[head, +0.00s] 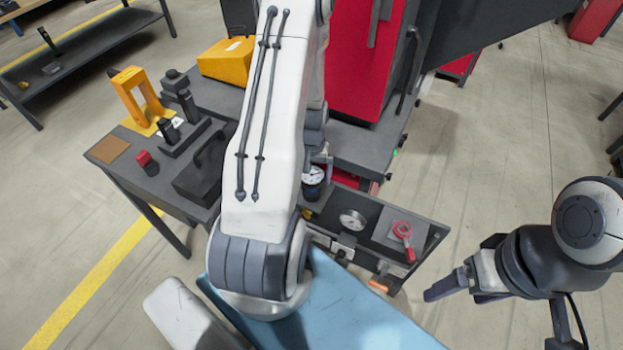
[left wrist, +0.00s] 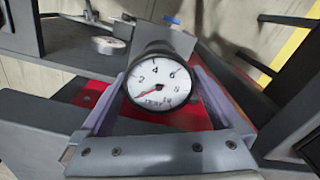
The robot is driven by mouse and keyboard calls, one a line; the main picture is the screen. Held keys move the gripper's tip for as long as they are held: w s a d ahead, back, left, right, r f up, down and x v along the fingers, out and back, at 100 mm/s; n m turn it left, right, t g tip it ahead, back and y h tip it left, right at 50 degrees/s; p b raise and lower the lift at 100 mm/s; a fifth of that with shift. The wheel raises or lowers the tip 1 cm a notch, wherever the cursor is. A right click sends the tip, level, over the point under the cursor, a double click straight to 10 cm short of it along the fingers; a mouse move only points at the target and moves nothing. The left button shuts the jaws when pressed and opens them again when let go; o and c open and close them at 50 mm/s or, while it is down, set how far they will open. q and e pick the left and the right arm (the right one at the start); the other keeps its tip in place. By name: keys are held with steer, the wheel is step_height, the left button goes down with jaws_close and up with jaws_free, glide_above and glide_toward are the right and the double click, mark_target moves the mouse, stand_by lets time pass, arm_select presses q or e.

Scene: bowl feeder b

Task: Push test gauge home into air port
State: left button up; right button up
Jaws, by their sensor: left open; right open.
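The test gauge, with a white dial and red needle, stands between the two fingers of my left gripper (left wrist: 160,76) in the left wrist view (left wrist: 158,84). My left gripper is open around it, one finger on each side. In the head view the gauge (head: 313,176) shows beside my left arm, its dial facing up on a dark body. My left gripper is mostly hidden there by the arm. The air port is hidden, and I cannot tell how deep the gauge sits. My right gripper (head: 451,286) is open and empty, right of the bench.
A second gauge (head: 352,220) and a red-handled part (head: 403,232) lie on the grey front shelf (head: 434,231). A red cabinet (head: 362,70) stands behind. A yellow press (head: 137,93) and black fixtures (head: 187,128) stand on the left bench.

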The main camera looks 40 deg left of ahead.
arm_select(q)
step_height(320, 180, down, 5)
steer(key=shift+d, duration=0.15)
steer(key=c, duration=1.2)
steer(key=shift+r, duration=0.1)
steer(key=shift+r, duration=0.5)
steer(key=r, duration=0.2)
steer(key=d+r, duration=0.1)
steer(key=shift+w+d+r, duration=0.1)
steer(key=shift+w+r, duration=0.05)
steer(key=shift+r, duration=0.2)
steer(key=w+d+r, duration=0.2)
steer(key=d+r, duration=0.4)
steer(key=d, duration=0.4)
steer(key=shift+d+r, duration=0.1)
